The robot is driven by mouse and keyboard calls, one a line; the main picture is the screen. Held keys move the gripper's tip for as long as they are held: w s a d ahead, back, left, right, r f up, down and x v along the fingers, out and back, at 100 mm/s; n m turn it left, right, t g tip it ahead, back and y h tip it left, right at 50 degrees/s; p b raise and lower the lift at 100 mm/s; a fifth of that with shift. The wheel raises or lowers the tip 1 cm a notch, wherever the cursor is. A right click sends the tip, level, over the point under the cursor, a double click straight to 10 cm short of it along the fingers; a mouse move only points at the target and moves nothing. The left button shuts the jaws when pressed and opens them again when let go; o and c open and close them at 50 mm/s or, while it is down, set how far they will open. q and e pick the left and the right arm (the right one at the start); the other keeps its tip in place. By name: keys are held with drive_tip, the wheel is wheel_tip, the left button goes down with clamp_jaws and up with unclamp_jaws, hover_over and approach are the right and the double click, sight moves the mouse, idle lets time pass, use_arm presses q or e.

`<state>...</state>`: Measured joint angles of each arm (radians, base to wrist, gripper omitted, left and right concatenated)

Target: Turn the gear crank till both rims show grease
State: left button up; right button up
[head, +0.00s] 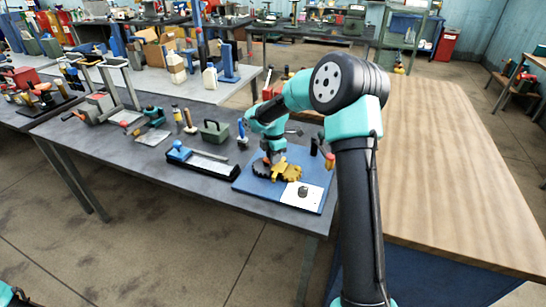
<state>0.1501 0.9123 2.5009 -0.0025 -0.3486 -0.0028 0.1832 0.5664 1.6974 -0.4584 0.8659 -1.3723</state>
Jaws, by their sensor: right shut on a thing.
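A gear set stands on a blue board (255,186) near the front edge of the grey bench. It has a yellow gear (287,172) and a dark gear (261,170) beside it. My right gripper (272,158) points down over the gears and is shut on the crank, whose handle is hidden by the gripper. The rims are too small to tell whether they carry grease. A white plate (312,199) with a small dark piece lies on the board's front right. My left gripper is out of view; only a bit of teal arm shows at the lower left corner.
Left of the board lie a black tray with a blue-handled tool (180,152) and a green box (214,132). A red-handled tool (329,160) stands at the board's right. The wooden table (450,150) on the right is clear.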

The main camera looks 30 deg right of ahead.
idle(0.3)
drive_tip(key=o, duration=0.9)
drive_tip(key=shift+r, duration=0.15)
wheel_tip(320, 180, up, 17)
drive_tip(key=shift+r, duration=0.1)
idle(0.5)
